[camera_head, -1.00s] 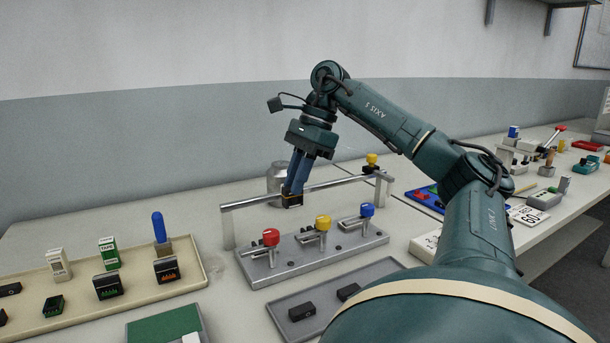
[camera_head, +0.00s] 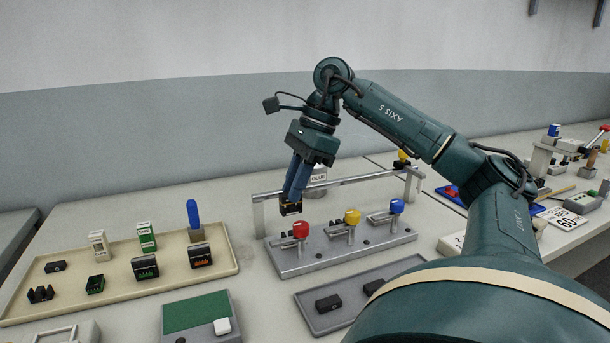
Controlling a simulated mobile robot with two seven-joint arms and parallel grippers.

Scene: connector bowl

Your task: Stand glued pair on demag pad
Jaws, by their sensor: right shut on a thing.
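My right gripper (camera_head: 294,191) is shut on a small dark block with brownish-orange marks (camera_head: 290,209), likely the glued pair. It holds the block in the air, near the left end of the clamp fixture (camera_head: 345,250). The fingers partly hide the block, so I cannot tell whether it is two joined parts. A grey device with a green top pad (camera_head: 196,311) and a white button lies at the bottom front; it looks like the demag pad, and its top is bare. My left gripper is not in view.
A beige tray (camera_head: 120,295) at left holds several connectors, two tape boxes and a blue-handled tool. A metal rail (camera_head: 345,182) stands behind the clamps. A grey tray (camera_head: 335,318) with two black blocks lies in front. A glue pot (camera_head: 317,178) stands behind the rail.

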